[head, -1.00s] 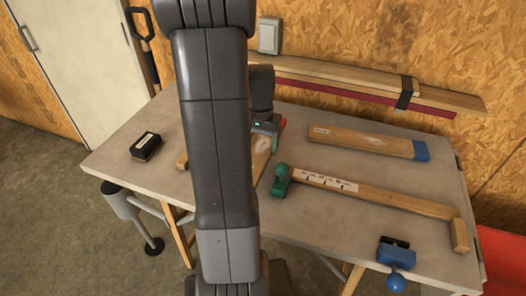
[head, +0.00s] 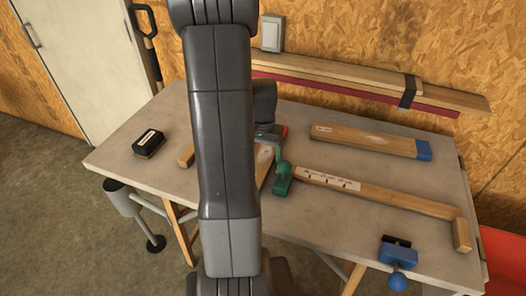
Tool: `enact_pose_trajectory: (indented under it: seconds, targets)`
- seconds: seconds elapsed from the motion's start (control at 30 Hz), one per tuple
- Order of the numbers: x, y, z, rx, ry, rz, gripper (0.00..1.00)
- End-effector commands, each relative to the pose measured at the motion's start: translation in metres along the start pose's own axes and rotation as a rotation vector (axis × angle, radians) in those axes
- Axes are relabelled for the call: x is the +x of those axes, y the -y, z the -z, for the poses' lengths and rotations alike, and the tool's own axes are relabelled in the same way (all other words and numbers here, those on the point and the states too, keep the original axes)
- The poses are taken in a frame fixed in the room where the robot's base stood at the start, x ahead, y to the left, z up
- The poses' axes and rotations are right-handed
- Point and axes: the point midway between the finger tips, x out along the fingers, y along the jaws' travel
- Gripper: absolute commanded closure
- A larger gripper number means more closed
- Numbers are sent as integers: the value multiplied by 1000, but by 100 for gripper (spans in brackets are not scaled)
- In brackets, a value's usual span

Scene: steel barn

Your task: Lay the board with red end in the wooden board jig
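My gripper (head: 270,133) is low over the middle of the table, mostly hidden behind my own arm; its fingers and opening cannot be made out.
A board with a blue end (head: 365,139) lies behind the jig. A blue vise (head: 397,255) is at the front edge. A black block-like brush (head: 149,143) lies at left, with a wooden piece (head: 187,155) beside my arm.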

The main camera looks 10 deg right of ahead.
Motion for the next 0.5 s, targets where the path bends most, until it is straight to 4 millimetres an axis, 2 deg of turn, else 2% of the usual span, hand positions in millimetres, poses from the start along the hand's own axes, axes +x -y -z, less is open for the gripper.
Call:
enact_pose_trajectory:
  seconds: [0.13, 0.27, 0.5]
  targets:
    - [-2, 0, 0, 0, 0, 0, 23]
    - [-14, 0, 1, 0, -3, 1, 23]
    - [-64, 0, 1, 0, -7, 3, 23]
